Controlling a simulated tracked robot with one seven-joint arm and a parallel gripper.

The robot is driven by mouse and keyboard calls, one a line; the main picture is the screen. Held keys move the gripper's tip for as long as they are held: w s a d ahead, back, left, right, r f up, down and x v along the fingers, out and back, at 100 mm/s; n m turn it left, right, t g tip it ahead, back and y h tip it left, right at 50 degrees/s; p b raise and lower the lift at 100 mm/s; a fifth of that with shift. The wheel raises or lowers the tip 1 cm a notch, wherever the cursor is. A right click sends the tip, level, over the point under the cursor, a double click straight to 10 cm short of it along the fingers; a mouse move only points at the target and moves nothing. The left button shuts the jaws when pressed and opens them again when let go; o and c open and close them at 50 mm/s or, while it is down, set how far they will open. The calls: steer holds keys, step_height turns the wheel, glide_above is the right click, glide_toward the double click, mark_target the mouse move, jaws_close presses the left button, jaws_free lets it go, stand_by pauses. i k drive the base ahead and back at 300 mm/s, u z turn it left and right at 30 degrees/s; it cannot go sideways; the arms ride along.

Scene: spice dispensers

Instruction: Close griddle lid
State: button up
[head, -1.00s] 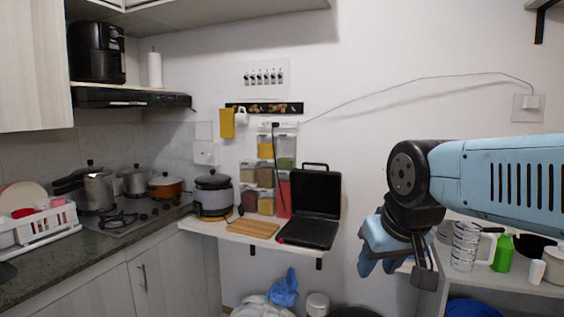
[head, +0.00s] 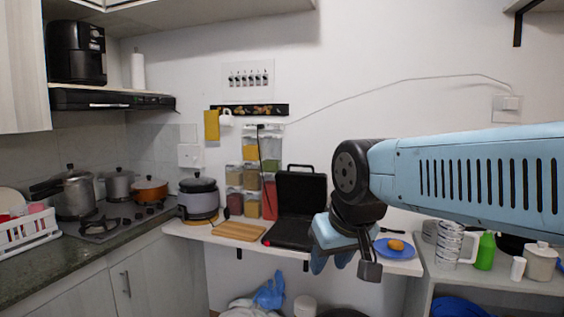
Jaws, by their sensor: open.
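The black griddle stands on the white wall shelf, with its lid (head: 301,192) raised upright and its handle at the top. Its flat base (head: 287,232) lies open in front of the lid, with a small red light at the front left corner. My gripper (head: 342,266) hangs pointing down, just right of and in front of the griddle, and covers part of its right side. The gripper is open and empty, and no contact with the lid shows.
A wooden board (head: 239,231) and a grey rice cooker (head: 198,198) are left of the griddle. Clear spice dispensers (head: 251,177) are on the wall behind. A blue plate (head: 383,249) with an orange-brown item lies to the right. Open air is in front of the shelf.

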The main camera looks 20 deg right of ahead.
mark_target(302, 196)
steer(key=i, duration=0.9)
steer(key=z, duration=0.05)
